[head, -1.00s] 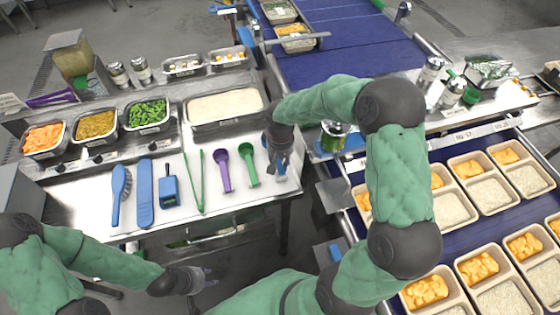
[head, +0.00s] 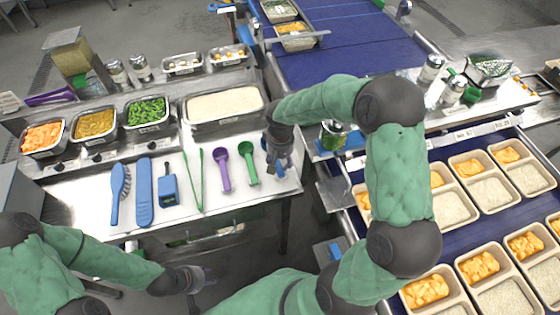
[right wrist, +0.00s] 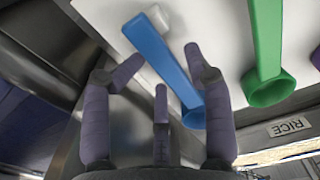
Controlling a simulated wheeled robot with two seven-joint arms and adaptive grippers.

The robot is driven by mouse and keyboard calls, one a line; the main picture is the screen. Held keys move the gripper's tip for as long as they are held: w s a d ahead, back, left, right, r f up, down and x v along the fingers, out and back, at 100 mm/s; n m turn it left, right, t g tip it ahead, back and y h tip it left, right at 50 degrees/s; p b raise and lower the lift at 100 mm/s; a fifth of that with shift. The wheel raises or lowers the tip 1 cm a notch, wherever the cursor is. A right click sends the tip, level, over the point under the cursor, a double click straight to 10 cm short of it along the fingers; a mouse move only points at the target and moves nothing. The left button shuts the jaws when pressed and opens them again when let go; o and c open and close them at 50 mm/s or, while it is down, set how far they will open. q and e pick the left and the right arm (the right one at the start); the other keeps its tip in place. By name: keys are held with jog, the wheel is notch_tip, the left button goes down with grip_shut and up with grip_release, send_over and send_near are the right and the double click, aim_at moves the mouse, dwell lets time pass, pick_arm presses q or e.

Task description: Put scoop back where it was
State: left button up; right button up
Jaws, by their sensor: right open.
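The blue scoop (right wrist: 165,55) lies on the white mat at the counter's right end, its handle running between the fingers of my right gripper (right wrist: 164,57). The fingers stand apart on either side of the handle; the gripper is open. In the head view the right gripper (head: 284,160) mostly hides the scoop, with a bit of blue (head: 279,171) showing. The green scoop (head: 247,160) lies just left of it, also in the right wrist view (right wrist: 268,60), then the purple scoop (head: 221,168). My left gripper (head: 203,276) hangs in front of the counter; its fingers are unclear.
Green tongs (head: 199,170), a blue scraper (head: 167,188), a blue flat tool (head: 144,190) and a blue brush (head: 119,190) lie further left. The rice pan (head: 190,114) stands behind. A conveyor with filled trays (head: 484,191) is at right.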

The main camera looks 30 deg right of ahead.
jog(key=shift+r, duration=0.4)
notch_tip(320, 180, up, 12)
jog(key=p, duration=0.3)
jog(key=shift+r, duration=0.25)
